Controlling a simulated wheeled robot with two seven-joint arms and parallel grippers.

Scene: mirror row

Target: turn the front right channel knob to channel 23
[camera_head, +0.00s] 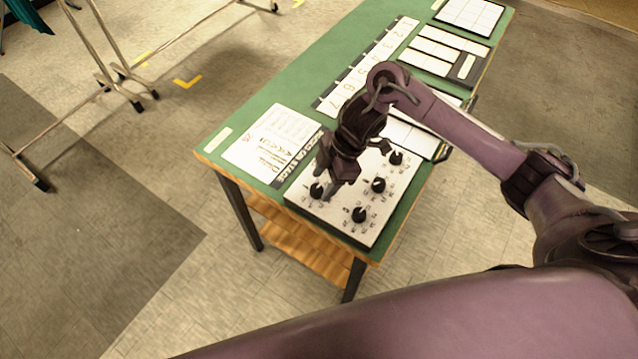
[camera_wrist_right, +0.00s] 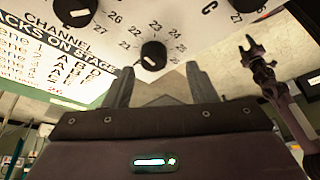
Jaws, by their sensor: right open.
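The white panel (camera_head: 338,218) with black knobs lies on the near end of the green table. In the head view one knob (camera_head: 317,190) is at its left, another (camera_head: 359,214) at the near edge, and two more (camera_head: 378,184) (camera_head: 396,158) towards the right. My right gripper (camera_head: 330,180) is above the panel's left part, pointing down, and may hide other knobs. In the right wrist view its two fingers (camera_wrist_right: 161,82) are apart and empty, with a black knob (camera_wrist_right: 153,50) just beyond the tips, left of centre. I cannot tell which head-view knob this is, nor its exact setting.
A printed card (camera_head: 272,142) lies beside the panel, with a numbered strip (camera_head: 368,66) and white cards (camera_head: 440,48) further along the green table (camera_head: 300,90). A metal rack (camera_head: 100,75) stands on the floor at left. A purple jointed arm part (camera_wrist_right: 265,70) shows at right in the wrist view.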

